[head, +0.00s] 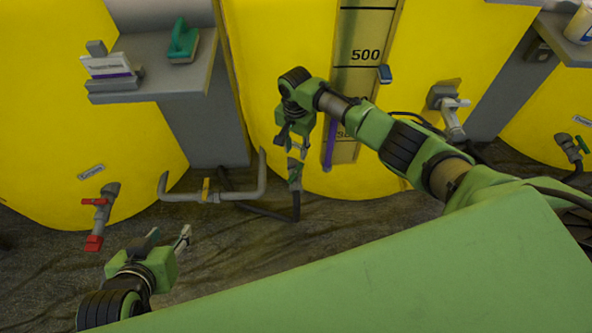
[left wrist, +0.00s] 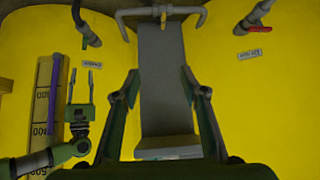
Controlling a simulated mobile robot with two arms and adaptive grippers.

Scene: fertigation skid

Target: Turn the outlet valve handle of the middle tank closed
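The middle tank (head: 410,75) is yellow with a scale strip on its front. Its outlet valve (head: 295,182) sits low on the tank; its handle looks greenish and is partly hidden, so its exact angle is unclear. It also shows in the left wrist view (left wrist: 86,32), inverted. My right gripper (head: 294,145) is just above the valve, pointing down. In the left wrist view its fingers (left wrist: 86,68) are spread and empty, with a gap to the valve. My left gripper (head: 168,238) is open and empty, low in front of the left tank; its fingers frame the left wrist view (left wrist: 160,82).
The left tank (head: 60,130) has a red-handled valve (head: 97,215). A grey pipe with a yellow lever (head: 206,190) runs between the tanks. A shelf (head: 195,85) holds a green brush (head: 183,42) and a box (head: 106,66).

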